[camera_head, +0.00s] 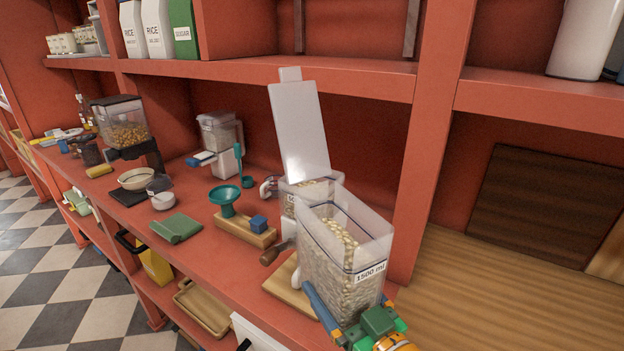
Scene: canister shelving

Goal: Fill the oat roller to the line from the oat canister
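The oat canister (365,262) is a clear open-topped container marked 1500 ml, partly filled with pale oats. It is tilted, with its oats sloping up toward the far left side. My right gripper (362,322), with blue and green fingers, is shut on its lower part. Behind the canister is the oat roller, with a clear hopper (305,187) holding some pale grain. A tall white lid (300,130) stands up from the hopper, and a wooden crank handle (276,252) sticks out left. The canister hides much of the roller and its fill line. My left gripper is out of view.
A green cloth (176,229) lies near the shelf's front edge. A bean hopper (122,122) and bowls stand further left. An upper shelf (350,78) runs overhead.

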